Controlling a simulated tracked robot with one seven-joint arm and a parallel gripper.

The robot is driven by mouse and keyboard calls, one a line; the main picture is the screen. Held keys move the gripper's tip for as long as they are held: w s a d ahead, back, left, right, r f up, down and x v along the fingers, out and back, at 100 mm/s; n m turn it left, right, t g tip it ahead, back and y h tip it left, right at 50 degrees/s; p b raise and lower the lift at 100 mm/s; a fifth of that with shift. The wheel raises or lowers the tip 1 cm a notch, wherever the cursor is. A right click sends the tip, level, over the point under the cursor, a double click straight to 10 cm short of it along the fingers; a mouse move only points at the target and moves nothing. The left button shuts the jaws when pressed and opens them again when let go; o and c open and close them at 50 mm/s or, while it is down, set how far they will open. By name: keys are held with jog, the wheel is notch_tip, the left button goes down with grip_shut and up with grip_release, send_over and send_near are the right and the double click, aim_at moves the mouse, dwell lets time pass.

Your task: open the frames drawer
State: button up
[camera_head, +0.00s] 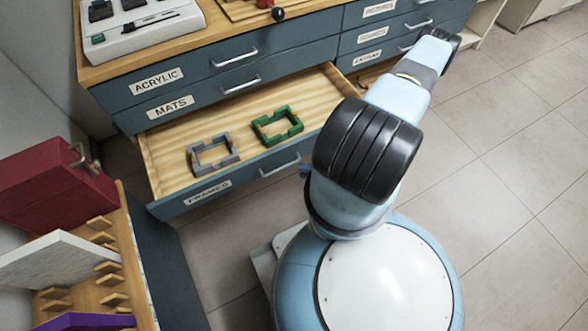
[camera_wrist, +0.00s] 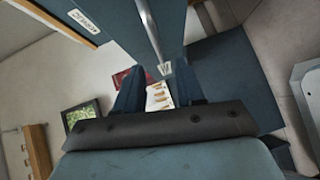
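The frames drawer (camera_head: 190,203), blue-grey with a FRAMES label, is pulled well out of the cabinet in the head view. Its wooden inside shows a grey frame (camera_head: 212,154) and a green frame (camera_head: 278,126). Its silver handle (camera_head: 280,166) is on the front. In the wrist view a blue-grey front (camera_wrist: 115,18) with a silver handle (camera_wrist: 150,32) lies just ahead of my gripper (camera_wrist: 158,88). The fingers stand apart, and the handle's near end is by the fingertips; I cannot tell whether they touch. In the head view my arm hides most of the gripper.
Closed ACRYLIC (camera_head: 155,82) and MATS (camera_head: 170,106) drawers sit above the open one. More drawers are at the right. A wooden rack (camera_head: 135,260) and a red box (camera_head: 58,190) stand at the left. Tiled floor (camera_head: 500,180) is clear at the right.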

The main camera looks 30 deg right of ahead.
jog(key=f+v, duration=0.1)
jog(key=v, duration=0.5)
jog(key=shift+r, duration=0.4)
jog(key=shift+s+d, duration=0.1)
jog(key=shift+d, duration=0.05)
